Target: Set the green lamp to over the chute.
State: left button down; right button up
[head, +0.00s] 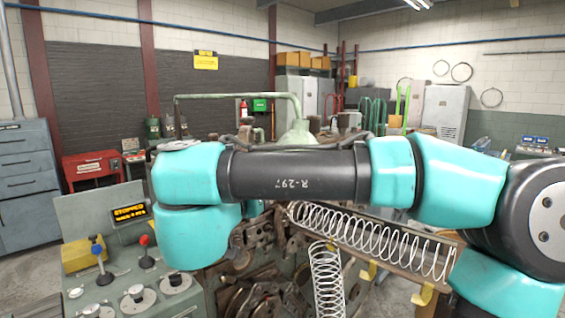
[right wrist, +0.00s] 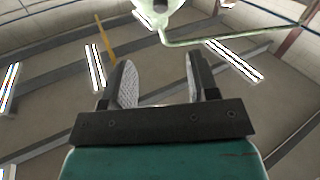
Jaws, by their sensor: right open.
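The green lamp has a pale green shade (head: 297,135) on a bent pipe arm (head: 240,97). In the head view the shade hangs behind my right arm, near the upper left end of the chute; my arm hides what lies below it. The chute (head: 396,273) is a sloping trough with a wire spring (head: 372,237) lying along it. In the right wrist view my right gripper (right wrist: 160,75) is open and empty, pointing up, with the lamp shade (right wrist: 158,12) above its fingers, apart from them. The right gripper is hidden in the head view. My left gripper is not in view.
A control panel (head: 125,290) with knobs and levers stands at the lower left, with a lit display (head: 129,213) reading stopped. Coiler machinery (head: 265,285) fills the lower middle.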

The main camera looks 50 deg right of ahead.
jog(key=shift+d, duration=0.15)
jog(key=x, duration=1.7)
jog(key=shift+w+f, duration=0.1)
grip_shut()
dwell(0.5)
